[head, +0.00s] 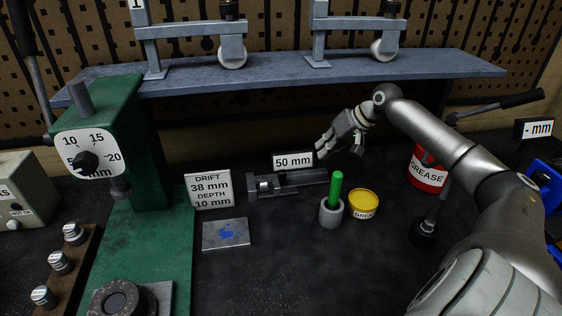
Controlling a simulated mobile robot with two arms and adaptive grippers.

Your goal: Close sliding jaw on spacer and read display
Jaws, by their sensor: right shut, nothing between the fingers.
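A dark grey device with a sliding jaw (303,178) lies on the bench near the middle of the head view. A small bright metal piece, apparently the spacer (264,184), sits at its left end; I cannot tell whether the jaw touches it. A "50 mm" label (293,161) stands behind the device. The display (536,129) at the far right shows "- mm", with no number. My right gripper (322,149) is shut and empty, just above and behind the device's right end, beside the label. My left gripper is out of view.
A grey cup with a green stick (336,188), a yellow grease tin (363,204) and a red grease can (427,172) stand right of the device. A sign (209,190) and metal plate (226,233) are left, beside a green press (140,225). The front middle is clear.

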